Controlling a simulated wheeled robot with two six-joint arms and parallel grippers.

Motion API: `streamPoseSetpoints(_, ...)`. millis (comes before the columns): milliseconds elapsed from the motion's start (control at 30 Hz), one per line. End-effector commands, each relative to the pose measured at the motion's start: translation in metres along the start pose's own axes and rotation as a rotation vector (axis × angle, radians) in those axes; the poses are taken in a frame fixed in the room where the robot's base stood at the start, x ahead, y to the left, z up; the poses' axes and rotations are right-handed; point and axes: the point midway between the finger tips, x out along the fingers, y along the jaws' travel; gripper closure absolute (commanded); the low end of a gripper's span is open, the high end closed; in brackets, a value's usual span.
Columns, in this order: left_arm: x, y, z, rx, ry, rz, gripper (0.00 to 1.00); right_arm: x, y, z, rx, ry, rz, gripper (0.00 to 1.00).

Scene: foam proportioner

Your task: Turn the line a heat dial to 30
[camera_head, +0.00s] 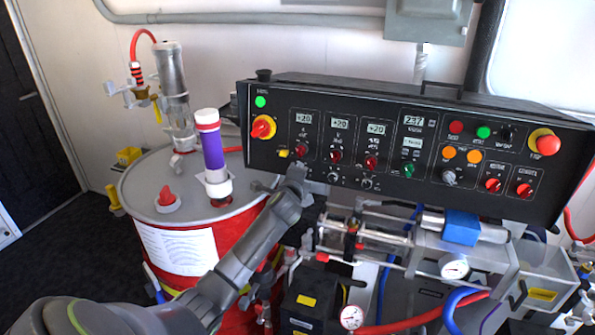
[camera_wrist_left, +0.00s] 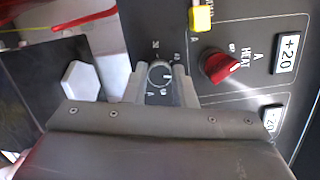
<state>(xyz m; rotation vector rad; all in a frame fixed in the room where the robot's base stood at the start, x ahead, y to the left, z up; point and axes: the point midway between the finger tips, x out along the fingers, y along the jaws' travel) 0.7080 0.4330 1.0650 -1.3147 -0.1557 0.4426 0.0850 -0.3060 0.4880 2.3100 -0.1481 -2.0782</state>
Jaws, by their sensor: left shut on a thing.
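The black control panel (camera_head: 400,110) has three heat columns. The left one has a display (camera_head: 303,118) reading +20 and a red A HEAT knob (camera_head: 300,152), which also shows in the left wrist view (camera_wrist_left: 220,65). Below that knob, a small grey dial (camera_wrist_left: 160,73) with a white pointer line and printed marks sits in the panel; the marks are too small to read surely. My left gripper (camera_wrist_left: 161,82) is shut on this grey dial, one finger on each side. In the head view the gripper (camera_head: 296,176) hides it. My right gripper is not in view.
Two similar grey dials (camera_head: 333,177) (camera_head: 367,183) sit to the right of my gripper. A red drum (camera_head: 180,225) stands at left, with pumps and hoses below the panel.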

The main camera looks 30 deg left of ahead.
Motion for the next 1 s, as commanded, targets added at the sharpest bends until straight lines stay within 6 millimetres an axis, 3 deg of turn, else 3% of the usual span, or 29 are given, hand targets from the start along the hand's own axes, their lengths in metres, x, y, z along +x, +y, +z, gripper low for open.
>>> streamPoseSetpoints(1000,0.0,-0.003,0.002,-0.951,-0.001,0.177,0.99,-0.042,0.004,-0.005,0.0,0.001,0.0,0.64)
